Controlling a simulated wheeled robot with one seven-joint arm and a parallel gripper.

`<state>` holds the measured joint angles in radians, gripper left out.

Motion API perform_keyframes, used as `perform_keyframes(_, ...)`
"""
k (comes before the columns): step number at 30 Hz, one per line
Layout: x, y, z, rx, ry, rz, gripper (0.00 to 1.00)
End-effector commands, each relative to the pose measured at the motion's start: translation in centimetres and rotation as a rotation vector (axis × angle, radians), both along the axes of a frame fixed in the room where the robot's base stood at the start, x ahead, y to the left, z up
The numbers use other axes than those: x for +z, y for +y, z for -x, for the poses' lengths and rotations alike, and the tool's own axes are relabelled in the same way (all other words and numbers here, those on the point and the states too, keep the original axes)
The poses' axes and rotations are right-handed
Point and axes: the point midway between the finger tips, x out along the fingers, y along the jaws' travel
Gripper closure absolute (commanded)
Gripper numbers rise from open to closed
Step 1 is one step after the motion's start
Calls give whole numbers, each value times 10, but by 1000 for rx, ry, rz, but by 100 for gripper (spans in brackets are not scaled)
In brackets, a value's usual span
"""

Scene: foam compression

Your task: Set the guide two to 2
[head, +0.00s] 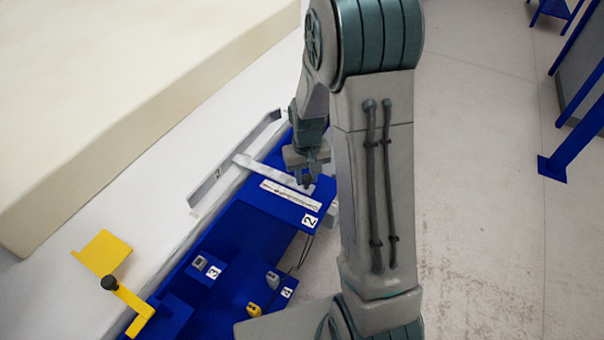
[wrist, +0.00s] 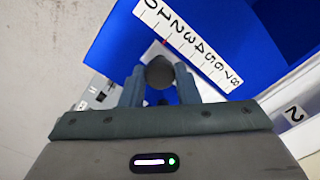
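Guide two is a long grey rail (head: 215,178) marked 2, joined to a grey bar (head: 262,168) that runs over the blue table. In the wrist view, part of the light rail marked 2 (wrist: 303,122) shows at the right edge. A white scale (head: 290,195) lies beside the bar; the wrist view shows its numbers 0 to 8 (wrist: 190,45). A dark round knob (wrist: 160,71) sits between the fingers of my gripper (wrist: 160,88), which appear to touch it on both sides. A small red mark shows near the 1 and 2. In the head view my gripper (head: 307,178) is at the bar's near end.
The blue table (head: 235,230) carries labels 2, 3 and 4, with small grey and yellow clamps (head: 254,309) nearby. A yellow guide (head: 105,253) with a black knob stands at lower left. A large cream foam block (head: 120,90) lies behind.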

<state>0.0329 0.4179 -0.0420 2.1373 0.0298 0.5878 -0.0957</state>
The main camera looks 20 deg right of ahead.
Motion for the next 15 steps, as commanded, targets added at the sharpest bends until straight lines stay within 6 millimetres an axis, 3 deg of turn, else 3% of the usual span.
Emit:
perform_keyframes(1, 1, 0, -1, -1, -1, 0, 60)
perform_keyframes(3, 1, 1, -1, 0, -1, 0, 50)
perform_keyframes(11, 1, 1, -1, 1, -1, 0, 50)
perform_keyframes(15, 11, 1, -1, 1, -3, 0, 50)
